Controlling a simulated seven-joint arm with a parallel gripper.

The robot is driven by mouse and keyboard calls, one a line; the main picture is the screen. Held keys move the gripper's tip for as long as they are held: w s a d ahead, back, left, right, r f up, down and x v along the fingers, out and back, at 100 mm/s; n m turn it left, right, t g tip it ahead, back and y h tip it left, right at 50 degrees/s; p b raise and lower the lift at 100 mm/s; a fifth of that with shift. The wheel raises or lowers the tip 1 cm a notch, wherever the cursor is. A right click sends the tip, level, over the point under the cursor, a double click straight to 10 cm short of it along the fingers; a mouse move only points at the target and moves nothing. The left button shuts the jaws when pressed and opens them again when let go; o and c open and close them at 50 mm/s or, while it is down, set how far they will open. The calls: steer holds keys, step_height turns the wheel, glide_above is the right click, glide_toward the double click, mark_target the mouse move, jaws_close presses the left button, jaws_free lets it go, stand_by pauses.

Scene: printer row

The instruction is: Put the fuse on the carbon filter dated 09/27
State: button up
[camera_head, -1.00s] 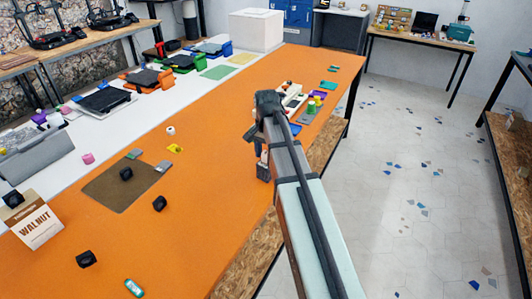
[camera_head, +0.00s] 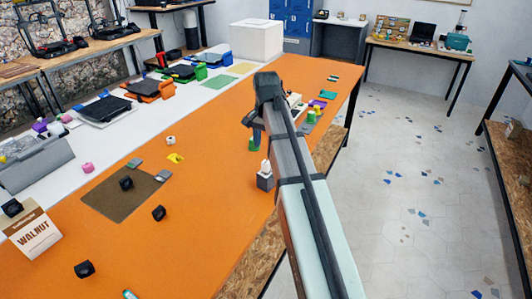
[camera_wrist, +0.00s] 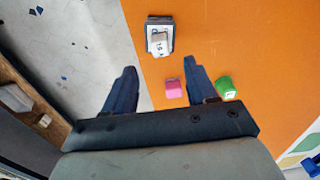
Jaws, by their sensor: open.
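My gripper (camera_wrist: 160,88) is open and empty, its two dark fingers apart above the table's edge. It also shows in the head view (camera_head: 255,128) over the orange table. In the wrist view a dark grey block with a pale piece on it (camera_wrist: 158,38) stands ahead of the fingers; it shows in the head view (camera_head: 265,178) near the table's edge. A pink block (camera_wrist: 173,88) and a green piece (camera_wrist: 225,87) lie by the right finger. I cannot tell which thing is the fuse or a carbon filter, and no date is legible.
The orange tabletop (camera_head: 190,240) bears a brown mat (camera_head: 108,205), black pieces (camera_head: 158,213), a WALNUT box (camera_head: 33,232) and a yellow piece (camera_head: 175,158). More small items (camera_head: 310,115) lie beyond my gripper. The floor (camera_head: 410,200) is open to the right.

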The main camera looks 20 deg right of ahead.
steer(key=shift+r, duration=1.8)
steer(key=s+d+f+g+h, duration=0.1)
steer(key=s+d+f, duration=0.1)
steer(key=d+f, duration=0.35)
steer(key=s+d+f+h, duration=0.1)
steer(key=s+d+f, duration=0.1)
steer(key=f, duration=0.7)
steer(key=s+d+f+g+h, duration=0.1)
steer(key=s+d+f, duration=0.25)
steer(key=f, duration=0.45)
steer(key=s+a+f+n+g+y, duration=0.1)
steer(key=s+a+f+n, duration=0.2)
steer(key=s+f, duration=0.9)
steer(key=s+a+f+n+g+y, duration=0.1)
steer(key=s+a+f+n+g, duration=0.1)
steer(key=s+a+f, duration=0.6)
steer(key=s+a+f+n+g+y, duration=0.1)
steer(key=s+a+f+n, duration=0.2)
steer(key=s+f, duration=1.4)
steer(key=shift+s+a+f+n+g, duration=0.35)
steer(key=shift+a+f+n+g, duration=0.1)
steer(key=shift+a, duration=0.75)
